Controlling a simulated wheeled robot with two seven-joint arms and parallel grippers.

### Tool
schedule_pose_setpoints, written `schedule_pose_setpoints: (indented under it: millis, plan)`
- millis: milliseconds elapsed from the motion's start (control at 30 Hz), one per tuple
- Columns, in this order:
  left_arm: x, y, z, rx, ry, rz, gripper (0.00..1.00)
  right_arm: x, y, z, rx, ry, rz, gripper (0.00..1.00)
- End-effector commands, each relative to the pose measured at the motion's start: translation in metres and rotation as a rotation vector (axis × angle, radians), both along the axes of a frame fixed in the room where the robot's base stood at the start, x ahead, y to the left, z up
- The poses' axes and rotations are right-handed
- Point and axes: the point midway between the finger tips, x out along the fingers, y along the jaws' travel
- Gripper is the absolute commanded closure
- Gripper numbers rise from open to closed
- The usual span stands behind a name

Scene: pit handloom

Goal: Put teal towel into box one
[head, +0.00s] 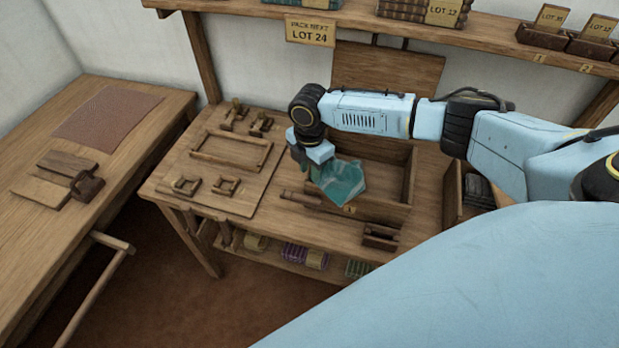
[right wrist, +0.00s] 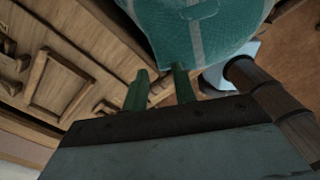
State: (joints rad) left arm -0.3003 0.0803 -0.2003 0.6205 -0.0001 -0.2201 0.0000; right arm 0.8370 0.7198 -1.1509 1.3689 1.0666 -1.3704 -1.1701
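The teal towel (head: 343,182), with a pale stripe and a small tag, hangs tilted at my right gripper (head: 318,170), over the left front of an open wooden box (head: 385,208). In the right wrist view, the towel (right wrist: 200,40) lies at the tips of the two green fingers of the gripper (right wrist: 160,72). My arm hides part of the box. My left gripper is not in view.
The box stands on a wooden bench (head: 270,225) with a tray board (head: 225,165) of wooden frames to the left. A sign (head: 310,31) reads "LOT 24". Small numbered trays (head: 590,46) stand on the upper shelf. A side table (head: 40,235) holds a reddish mat (head: 107,115).

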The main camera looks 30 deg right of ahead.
Motion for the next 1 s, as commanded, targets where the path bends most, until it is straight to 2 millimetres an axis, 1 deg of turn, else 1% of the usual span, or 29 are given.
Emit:
schedule_pose_setpoints:
  millis: [267, 467, 867, 1000]
  plan:
    - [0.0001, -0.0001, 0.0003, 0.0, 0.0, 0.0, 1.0, 0.0002, 0.0001, 0.0002, 0.0, 0.0, 0.0, 0.73]
    - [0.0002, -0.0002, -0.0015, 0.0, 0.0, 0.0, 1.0, 0.0, 0.0003, -0.0041, 0.001, 0.0, -0.001, 0.73]
    - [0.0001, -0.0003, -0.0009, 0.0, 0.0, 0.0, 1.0, -0.0001, 0.0002, -0.0034, 0.0, 0.001, 0.0, 0.99]
    - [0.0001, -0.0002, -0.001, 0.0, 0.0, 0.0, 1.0, -0.0003, 0.0003, -0.0036, 0.0, 0.001, 0.0, 1.0]
